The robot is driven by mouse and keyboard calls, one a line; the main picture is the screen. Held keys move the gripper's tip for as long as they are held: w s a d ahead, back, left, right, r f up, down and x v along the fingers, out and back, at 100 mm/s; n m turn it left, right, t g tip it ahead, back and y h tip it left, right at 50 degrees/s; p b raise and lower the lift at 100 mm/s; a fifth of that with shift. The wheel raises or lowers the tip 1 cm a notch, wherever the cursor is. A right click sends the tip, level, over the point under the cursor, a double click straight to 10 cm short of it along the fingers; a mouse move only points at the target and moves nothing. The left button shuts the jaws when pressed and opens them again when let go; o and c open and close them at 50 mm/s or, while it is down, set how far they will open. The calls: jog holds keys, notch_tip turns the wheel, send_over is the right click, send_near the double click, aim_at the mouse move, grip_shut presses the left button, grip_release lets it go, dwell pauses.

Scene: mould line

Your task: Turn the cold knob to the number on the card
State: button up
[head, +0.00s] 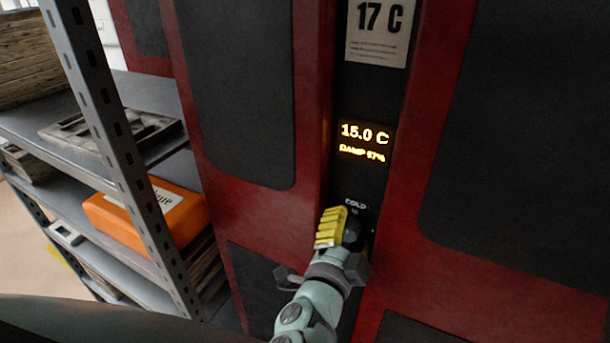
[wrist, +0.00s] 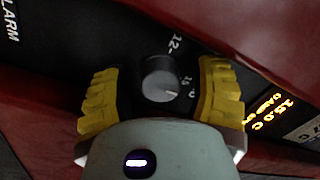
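The cold knob (wrist: 160,80) is a grey round dial on the dark panel, under the label COLD. In the wrist view it sits between the two yellow fingers of my gripper (wrist: 160,95), with a visible gap on each side. Scale marks such as 12 and 15 show beside it; its pointer faces lower right, near the 15. In the head view my gripper (head: 343,230) largely hides the knob. The card (head: 377,45) reads 17 C. Below it a lit display (head: 365,144) reads 15.0 C and what looks like DAMP 67%.
Red cabinet fronts with dark panels (head: 238,90) flank the control strip. A grey metal shelf (head: 120,90) on the left holds wooden pieces and an orange case (head: 150,212). An ALARM label (wrist: 11,20) shows at the wrist view's upper left.

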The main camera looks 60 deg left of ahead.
grip_shut()
dwell(0.3)
jog(key=m+b, duration=0.1)
jog(key=m, duration=0.3)
jog(key=shift+f, duration=0.1)
jog(key=m+b, duration=0.2)
jog(key=m, duration=0.2)
jog(key=shift+f+m+t, duration=0.1)
jog(key=shift+m+t, duration=0.2)
jog(key=shift+m, duration=0.1)
jog(key=m+b, duration=0.3)
jog(key=m, duration=0.2)
jog(key=shift+s, duration=0.1)
jog(key=shift+m+t+b, duration=0.3)
jog(key=shift+m+b, duration=0.4)
jog(key=shift+m, duration=0.8)
jog(key=shift+r, duration=0.2)
